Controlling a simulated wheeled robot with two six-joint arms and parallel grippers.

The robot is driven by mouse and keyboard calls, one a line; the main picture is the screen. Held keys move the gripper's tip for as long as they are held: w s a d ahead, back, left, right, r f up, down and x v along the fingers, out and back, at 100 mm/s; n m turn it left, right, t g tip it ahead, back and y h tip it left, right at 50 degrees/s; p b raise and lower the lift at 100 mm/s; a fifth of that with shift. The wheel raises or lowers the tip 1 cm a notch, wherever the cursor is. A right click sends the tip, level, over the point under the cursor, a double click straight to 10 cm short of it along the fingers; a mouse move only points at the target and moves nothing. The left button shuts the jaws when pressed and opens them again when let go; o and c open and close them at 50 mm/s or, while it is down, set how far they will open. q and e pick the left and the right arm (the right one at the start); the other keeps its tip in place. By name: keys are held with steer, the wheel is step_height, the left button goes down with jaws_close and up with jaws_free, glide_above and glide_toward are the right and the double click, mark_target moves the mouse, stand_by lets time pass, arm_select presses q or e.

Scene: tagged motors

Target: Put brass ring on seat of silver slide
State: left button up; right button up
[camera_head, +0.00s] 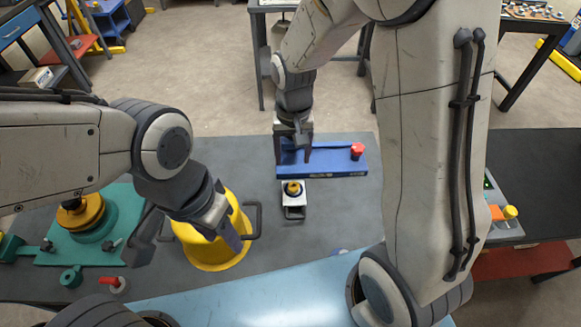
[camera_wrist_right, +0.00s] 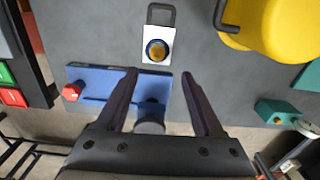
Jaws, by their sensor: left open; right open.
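A small silver-white slide (camera_head: 294,202) with a dark loop handle lies on the grey mat, in front of the blue fixture. A round brass piece (camera_head: 293,188), which looks like the brass ring, is on the slide's plate. In the right wrist view the slide (camera_wrist_right: 149,36) shows beyond my fingertips, with the brass piece (camera_wrist_right: 157,50) framed by a blue rim. My right gripper (camera_head: 293,156) is open over the blue fixture; its fingers (camera_wrist_right: 158,75) hold nothing, and a grey cylinder shows between their bases. My left gripper (camera_head: 189,241) is open, in front of the yellow bucket.
The blue fixture (camera_head: 330,169) has a red knob (camera_head: 357,150). The yellow bucket (camera_head: 215,257) has side handles. A teal fixture (camera_head: 120,203) carries a brass-coloured disc (camera_head: 80,213) at left. A small red-handled part (camera_head: 113,284) lies near the front. The mat right of the slide is clear.

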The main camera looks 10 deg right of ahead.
steer(key=s+a+r+n, duration=0.2)
steer(key=s+n, duration=0.1)
steer(key=s, duration=0.3)
steer(key=s+a+r+n, duration=0.3)
steer(key=s, duration=0.4)
steer(key=s+a+r+n+y, duration=0.1)
steer(key=s+a+r+n, duration=0.1)
steer(key=s, duration=0.5)
steer(key=shift+s+a+r+n, duration=0.15)
steer(key=shift+r+n, duration=0.4)
steer(key=shift+n, duration=0.15)
